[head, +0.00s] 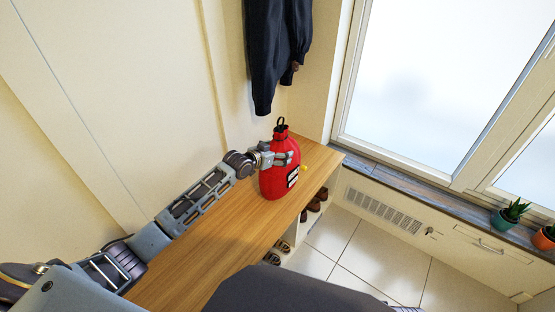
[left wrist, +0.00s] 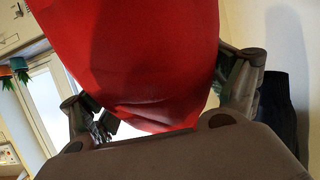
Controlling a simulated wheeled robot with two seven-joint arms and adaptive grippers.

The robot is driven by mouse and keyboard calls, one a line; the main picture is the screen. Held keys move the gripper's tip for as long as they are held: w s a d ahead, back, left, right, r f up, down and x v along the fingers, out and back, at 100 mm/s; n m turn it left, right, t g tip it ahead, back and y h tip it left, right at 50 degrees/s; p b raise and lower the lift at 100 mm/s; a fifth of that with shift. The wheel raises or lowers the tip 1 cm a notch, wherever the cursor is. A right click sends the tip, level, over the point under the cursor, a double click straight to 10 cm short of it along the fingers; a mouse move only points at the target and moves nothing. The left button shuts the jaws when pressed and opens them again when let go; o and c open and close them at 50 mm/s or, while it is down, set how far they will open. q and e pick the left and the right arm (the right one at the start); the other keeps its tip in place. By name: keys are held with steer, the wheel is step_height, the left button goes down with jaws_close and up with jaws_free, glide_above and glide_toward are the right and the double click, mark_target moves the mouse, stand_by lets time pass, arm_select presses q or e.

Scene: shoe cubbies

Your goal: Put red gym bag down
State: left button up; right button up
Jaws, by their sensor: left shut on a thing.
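The red gym bag (head: 277,182) is upright at the far end of the wooden bench top (head: 212,232) in the head view. It has a dark top with a loop and a black and white patch on its side. My left gripper (head: 283,157) is shut on the bag's upper part from the left. In the left wrist view the red bag (left wrist: 135,60) fills the middle between the fingers of my left gripper (left wrist: 160,105). I cannot tell whether the bag's bottom touches the bench. My right gripper is not in view.
Shoes (head: 316,204) sit in the cubbies under the bench. A dark jacket (head: 272,45) hangs on the wall behind the bag. A window sill with potted plants (head: 511,214) is at the right. The bench top nearer me is clear.

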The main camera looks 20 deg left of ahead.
arm_select(q)
step_height(320, 180, down, 3)
steer(key=shift+r+b, duration=0.15)
steer(key=shift+b, duration=0.25)
steer(key=shift+f, duration=0.2)
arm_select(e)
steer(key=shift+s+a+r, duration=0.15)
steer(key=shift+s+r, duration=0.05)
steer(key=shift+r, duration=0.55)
arm_select(q)
steer(key=o, duration=1.4)
steer(key=shift+f, duration=0.15)
steer(key=shift+o, duration=1)
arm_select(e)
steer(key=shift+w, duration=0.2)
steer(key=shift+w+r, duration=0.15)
